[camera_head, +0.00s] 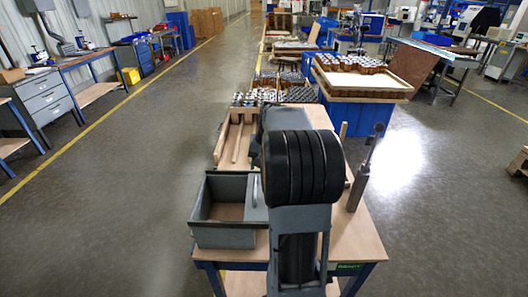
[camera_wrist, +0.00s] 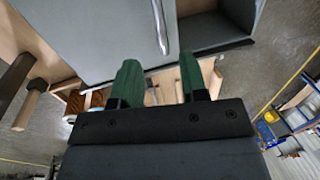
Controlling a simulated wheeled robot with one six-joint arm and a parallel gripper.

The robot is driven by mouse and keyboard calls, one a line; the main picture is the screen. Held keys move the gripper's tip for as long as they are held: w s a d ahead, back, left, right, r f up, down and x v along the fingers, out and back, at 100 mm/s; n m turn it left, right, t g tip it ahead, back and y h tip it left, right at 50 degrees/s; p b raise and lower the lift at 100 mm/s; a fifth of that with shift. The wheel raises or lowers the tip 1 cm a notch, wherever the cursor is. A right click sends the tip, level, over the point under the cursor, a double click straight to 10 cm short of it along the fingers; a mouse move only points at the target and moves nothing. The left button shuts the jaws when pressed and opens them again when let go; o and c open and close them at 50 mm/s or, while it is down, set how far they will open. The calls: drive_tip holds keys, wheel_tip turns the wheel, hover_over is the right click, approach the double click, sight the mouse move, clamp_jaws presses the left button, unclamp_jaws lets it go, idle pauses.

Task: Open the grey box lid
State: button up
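The grey box (camera_head: 222,236) sits at the near left of the wooden workbench in the head view. Its left part is open, showing an empty-looking inside with a brown floor. The grey lid (camera_head: 260,187) covers the right part, with a pale bar handle (camera_head: 254,190); my arm hides some of the lid. In the wrist view the lid (camera_wrist: 100,38) and metal handle (camera_wrist: 161,25) lie beyond my fingers, with the open part of the box (camera_wrist: 206,28) beside them. My gripper (camera_wrist: 158,68) has its two green fingers apart, nothing between them, clear of the handle in the picture. The head view hides the fingers.
A wooden tray with dividers (camera_head: 219,150) stands behind the box on the workbench (camera_head: 348,243). A grey metal cylinder with a thin stem (camera_head: 358,187) stands at the right edge. Several cartridges fill trays farther back. The floor left of the bench is clear.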

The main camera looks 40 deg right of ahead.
wheel_tip(320, 180, up, 6)
drive_tip(key=d, duration=0.1)
drive_tip(key=shift+s, duration=0.4)
idle(0.4)
drive_tip(key=s+a+f+n+t, duration=0.1)
drive_tip(key=s+a, duration=0.3)
drive_tip(key=a, duration=0.4)
drive_tip(key=s+a+f+n+h, duration=0.1)
drive_tip(key=s+a+f+n, duration=0.1)
drive_tip(key=a, duration=0.6)
drive_tip(key=s+a+f+n+t, duration=0.1)
drive_tip(key=s+a+f+n, duration=0.1)
drive_tip(key=s+a+n, duration=0.3)
drive_tip(key=a, duration=0.3)
drive_tip(key=shift+s+f+t+h, duration=0.3)
drive_tip(key=shift+f, duration=0.05)
drive_tip(key=shift+d, duration=0.1)
